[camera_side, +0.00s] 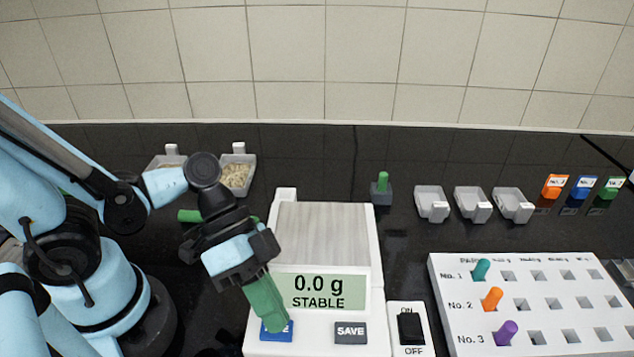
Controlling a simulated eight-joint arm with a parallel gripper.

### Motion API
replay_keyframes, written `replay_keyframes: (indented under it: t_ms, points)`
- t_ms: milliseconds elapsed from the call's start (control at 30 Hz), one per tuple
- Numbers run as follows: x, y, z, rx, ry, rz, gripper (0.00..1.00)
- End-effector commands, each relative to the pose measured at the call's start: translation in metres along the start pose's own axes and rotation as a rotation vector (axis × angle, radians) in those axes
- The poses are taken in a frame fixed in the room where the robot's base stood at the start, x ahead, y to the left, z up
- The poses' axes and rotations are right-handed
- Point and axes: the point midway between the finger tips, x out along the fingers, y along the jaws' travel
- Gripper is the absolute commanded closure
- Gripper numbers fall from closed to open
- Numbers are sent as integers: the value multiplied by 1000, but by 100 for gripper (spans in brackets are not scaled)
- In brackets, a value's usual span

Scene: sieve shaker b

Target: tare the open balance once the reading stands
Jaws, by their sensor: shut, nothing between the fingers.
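The open balance (326,233) stands at the front middle with a bare metal pan. Its display (319,292) reads 0.0 g and STABLE. A blue button (271,335) sits at the balance's lower left, its label partly hidden by my gripper. A grey SAVE button (350,333) is to its right. My gripper (277,327) is shut and empty, pointing down. Its green fingertips are at the blue button and overlap it in the picture; I cannot tell whether they press it.
A black ON/OFF switch (411,328) is right of the balance. A white board (440,290) with coloured pegs lies at the right. Empty grey trays (432,204) stand behind it. A tray of pale grains (236,176) and a green-knobbed block (381,190) stand at the back.

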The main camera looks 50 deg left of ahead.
Motion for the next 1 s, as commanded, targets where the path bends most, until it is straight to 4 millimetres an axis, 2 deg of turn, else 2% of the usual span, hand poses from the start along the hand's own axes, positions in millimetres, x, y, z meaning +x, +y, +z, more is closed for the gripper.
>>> replay_keyframes:
  t_ms: [1000]
  points:
    - [6,-5,4,0,0,0,100]
